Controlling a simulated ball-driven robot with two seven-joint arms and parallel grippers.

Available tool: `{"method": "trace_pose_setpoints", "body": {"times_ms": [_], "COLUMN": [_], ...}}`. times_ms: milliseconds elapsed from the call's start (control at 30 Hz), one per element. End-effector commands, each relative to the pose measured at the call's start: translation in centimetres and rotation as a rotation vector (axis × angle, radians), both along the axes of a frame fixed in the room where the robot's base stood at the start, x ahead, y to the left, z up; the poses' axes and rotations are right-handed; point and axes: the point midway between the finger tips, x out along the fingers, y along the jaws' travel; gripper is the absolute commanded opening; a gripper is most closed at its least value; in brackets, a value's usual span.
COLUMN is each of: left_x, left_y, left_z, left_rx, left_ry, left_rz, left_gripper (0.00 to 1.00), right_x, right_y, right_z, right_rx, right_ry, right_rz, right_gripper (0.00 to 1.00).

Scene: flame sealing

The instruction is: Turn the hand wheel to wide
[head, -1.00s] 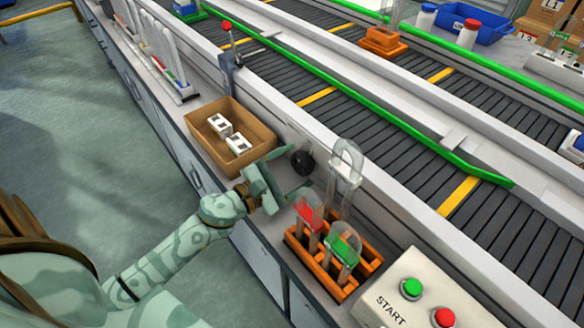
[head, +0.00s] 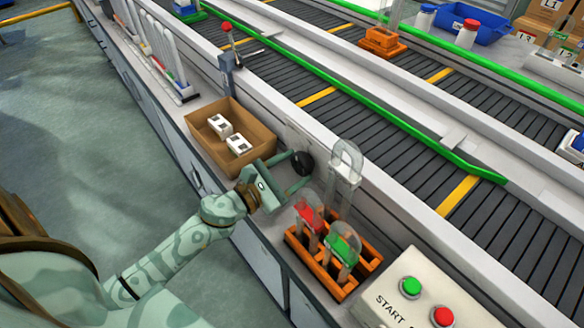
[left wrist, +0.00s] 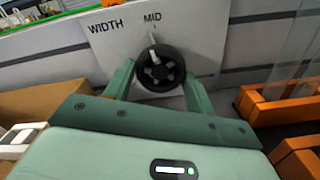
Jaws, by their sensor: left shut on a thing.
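The black hand wheel (left wrist: 160,68) is on a pale panel on the conveyor's side, in the middle of the left wrist view. Its white pointer points up toward the label MID (left wrist: 152,17); the word WIDTH (left wrist: 103,27) stands to the left. No other setting label can be read. In the head view the wheel (head: 302,163) is at the fingertips of my left gripper (head: 297,174). My left gripper (left wrist: 160,80) is shut on the wheel, one finger on each side. My right gripper is not in view.
A cardboard box (head: 255,142) with white blocks stands left of the wheel. An orange rack (head: 331,279) with red and green paddles stands to the right, close to my gripper. A START button box (head: 440,290) stands farther right. The conveyor (head: 400,120) runs behind.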

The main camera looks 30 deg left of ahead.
Motion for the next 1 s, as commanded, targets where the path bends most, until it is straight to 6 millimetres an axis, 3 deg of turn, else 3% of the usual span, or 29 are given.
{"method": "trace_pose_setpoints", "body": {"times_ms": [1000], "left_x": [-0.1], "left_y": [-0.2], "left_z": [0.3], "left_rx": [-0.914], "left_ry": [0.319], "left_rz": [0.000], "left_gripper": [0.32], "right_x": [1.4], "right_y": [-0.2], "right_z": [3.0], "right_rx": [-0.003], "right_ry": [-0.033], "right_rz": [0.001], "right_gripper": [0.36]}}
